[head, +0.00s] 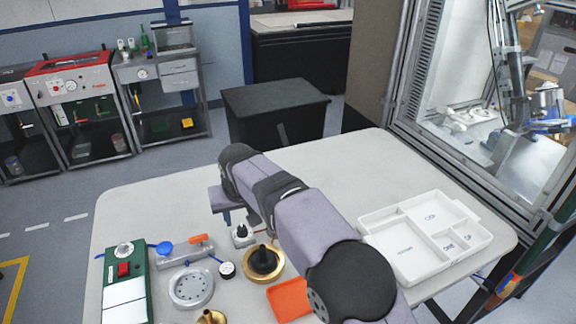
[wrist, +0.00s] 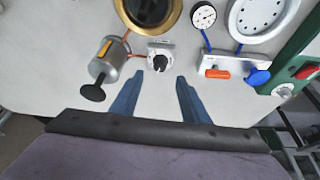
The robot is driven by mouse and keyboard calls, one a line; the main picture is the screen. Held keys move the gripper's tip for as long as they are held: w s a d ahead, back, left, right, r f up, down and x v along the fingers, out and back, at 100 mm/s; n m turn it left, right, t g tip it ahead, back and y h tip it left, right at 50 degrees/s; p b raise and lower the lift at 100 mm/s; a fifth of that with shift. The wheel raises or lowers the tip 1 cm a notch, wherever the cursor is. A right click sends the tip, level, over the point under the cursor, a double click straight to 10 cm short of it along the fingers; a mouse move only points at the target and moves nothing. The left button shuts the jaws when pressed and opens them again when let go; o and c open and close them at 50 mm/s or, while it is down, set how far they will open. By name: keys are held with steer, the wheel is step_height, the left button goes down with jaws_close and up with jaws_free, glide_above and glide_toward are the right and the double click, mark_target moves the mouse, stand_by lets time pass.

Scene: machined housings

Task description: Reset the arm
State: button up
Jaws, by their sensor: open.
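My gripper (wrist: 160,76) is open and empty, with its two blue fingers apart above the table in the wrist view. In the head view my gripper (head: 228,216) hangs over the table's middle, partly hidden by my own arm. A small grey box with a black knob (wrist: 161,59) lies just beyond the fingertips, and it also shows in the head view (head: 243,236). Nothing is seen between the fingers. A silver cylinder with a black knob (wrist: 108,62) lies left of the fingers in the wrist view. The arm reaches across the table from the lower right in the head view.
A green panel (head: 124,290), a valve block (head: 180,256), a gauge (head: 227,270), a round flange (head: 191,288) and a brass ring (head: 264,265) crowd the front left. An orange tray (head: 290,300) and white compartment tray (head: 396,252) flank the arm. The table's back is clear.

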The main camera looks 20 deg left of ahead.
steer(key=w+d+f+m+g+h, duration=0.15)
steer(key=d+m, duration=0.25)
steer(key=d, duration=2.3)
steer(key=shift+m+g+h, duration=0.35)
steer(key=shift+m+h, duration=0.3)
steer(key=shift+m, duration=0.25)
steer(key=s+d+f, duration=0.1)
steer(key=s+d, duration=0.1)
steer(key=d, duration=0.2)
steer(key=s+d+f, duration=0.1)
steer(key=s+d, duration=0.1)
steer(key=d, duration=0.2)
steer(key=s+d+f, duration=0.1)
steer(key=s+d, duration=0.1)
steer(key=d, duration=0.2)
steer(key=shift+s+d, duration=0.25)
steer(key=shift+d, duration=0.15)
steer(key=s+d+f+m+g, duration=0.1)
steer(key=s+d+f, duration=0.3)
steer(key=s+d, duration=0.4)
steer(key=shift+s+d+m, duration=0.35)
steer(key=shift+s+m, duration=0.25)
steer(key=shift+s, duration=1.8)
